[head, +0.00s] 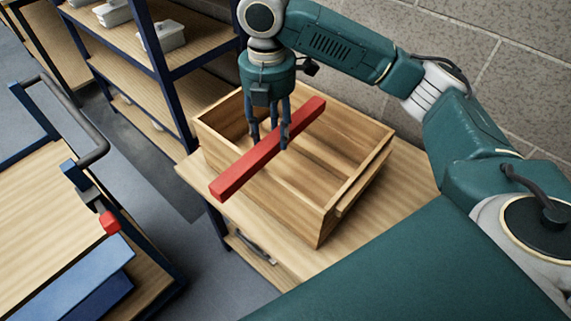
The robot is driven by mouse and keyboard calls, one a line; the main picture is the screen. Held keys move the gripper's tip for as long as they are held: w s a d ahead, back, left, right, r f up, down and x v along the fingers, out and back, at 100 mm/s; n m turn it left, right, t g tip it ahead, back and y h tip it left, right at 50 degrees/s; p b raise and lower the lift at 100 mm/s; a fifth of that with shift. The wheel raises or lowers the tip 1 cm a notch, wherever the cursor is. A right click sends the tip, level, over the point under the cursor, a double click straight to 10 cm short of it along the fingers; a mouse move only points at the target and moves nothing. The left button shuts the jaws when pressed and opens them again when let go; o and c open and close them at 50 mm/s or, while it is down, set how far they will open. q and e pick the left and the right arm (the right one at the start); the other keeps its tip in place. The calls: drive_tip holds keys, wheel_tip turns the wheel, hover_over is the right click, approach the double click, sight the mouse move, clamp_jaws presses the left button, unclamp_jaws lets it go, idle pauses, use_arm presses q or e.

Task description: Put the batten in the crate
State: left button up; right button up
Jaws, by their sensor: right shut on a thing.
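The batten (240,170) is a long red bar with a square section. My right gripper (270,138) points down and is shut on it, a little beyond its middle. The crate (335,215) is an open wooden box on a wooden table against the wall. The batten is over the crate, slanting from lower left to upper right. Its near end sticks out past the crate's left wall, and its far end is near the back wall. The crate's visible floor is bare; part of it is hidden behind the batten and gripper. My left gripper is not in view.
A blue-framed shelf unit (160,75) with pale containers (162,37) stands at the back left. A cart (50,215) with a grey handle, a blue block (80,280) and a small red thing (109,222) is at the left. A block wall (490,60) rises behind the table.

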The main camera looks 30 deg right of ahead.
drive_tip(key=w+d+n, duration=0.2)
drive_tip(key=w+n, duration=0.1)
drive_tip(key=n, duration=0.5)
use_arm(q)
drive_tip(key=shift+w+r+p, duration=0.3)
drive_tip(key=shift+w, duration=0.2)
use_arm(e)
drive_tip(key=n, duration=0.5)
hover_over(277, 169)
drive_tip(key=s+a, duration=0.2)
drive_tip(key=s, duration=0.1)
drive_tip(key=f, duration=2.1)
drive_tip(key=shift+d, duration=0.25)
drive_tip(key=o, duration=1.3)
drive_tip(key=shift+f, duration=0.1)
drive_tip(key=shift+o, duration=0.2)
use_arm(q)
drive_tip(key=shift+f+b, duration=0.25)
drive_tip(key=shift+b, duration=0.05)
use_arm(e)
wheel_tip(277, 169, up, 12)
drive_tip(key=shift+r, duration=0.2)
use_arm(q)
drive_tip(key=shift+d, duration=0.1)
